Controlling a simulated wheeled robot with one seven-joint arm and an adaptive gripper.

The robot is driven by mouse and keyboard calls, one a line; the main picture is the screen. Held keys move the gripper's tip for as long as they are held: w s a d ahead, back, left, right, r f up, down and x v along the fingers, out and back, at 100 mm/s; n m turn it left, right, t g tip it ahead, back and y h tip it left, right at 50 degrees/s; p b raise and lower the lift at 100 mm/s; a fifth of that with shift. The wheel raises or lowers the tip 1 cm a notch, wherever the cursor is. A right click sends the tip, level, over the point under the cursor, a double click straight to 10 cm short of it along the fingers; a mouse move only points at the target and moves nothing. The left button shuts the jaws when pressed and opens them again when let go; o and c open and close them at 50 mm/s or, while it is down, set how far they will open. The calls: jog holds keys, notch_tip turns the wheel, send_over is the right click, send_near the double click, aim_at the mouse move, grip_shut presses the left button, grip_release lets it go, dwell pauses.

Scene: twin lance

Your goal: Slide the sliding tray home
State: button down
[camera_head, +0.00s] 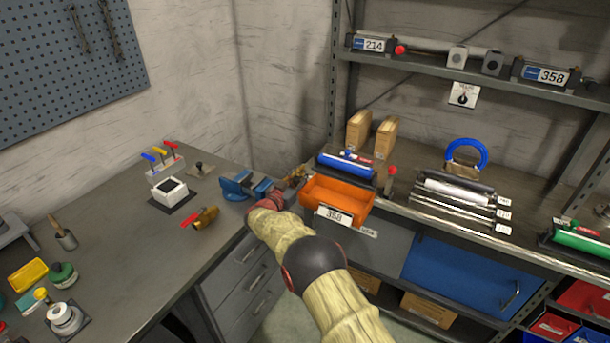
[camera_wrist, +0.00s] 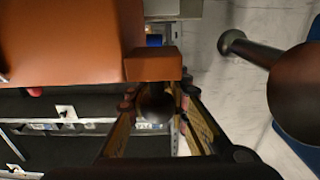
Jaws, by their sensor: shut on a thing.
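The sliding tray (camera_head: 362,206) is an orange open box at the left end of the shelf unit's worktop, with a white number plate on its front. In the wrist view the orange tray (camera_wrist: 65,40) fills the upper left, with a small orange block (camera_wrist: 153,66) at its side. My gripper (camera_head: 297,177) is at the tray's left side. In the wrist view my gripper (camera_wrist: 156,98) has its fingers on both sides of a dark round knob (camera_wrist: 155,105) beside the orange block and is shut on it. The knob is hidden in the head view.
A blue cylinder (camera_head: 346,167) lies right behind the tray. A blue vise (camera_head: 245,186) stands on the left bench close to my gripper. A red-topped post (camera_head: 391,172) and metal rods (camera_head: 455,208) are to the tray's right. A blue drawer front (camera_head: 455,275) is below.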

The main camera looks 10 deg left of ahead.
jog(key=shift+a+r, duration=0.1)
jog(key=shift+r, duration=0.05)
jog(key=c, duration=1.6)
grip_release()
jog(key=shift+c, duration=0.2)
jog(key=v, duration=1.2)
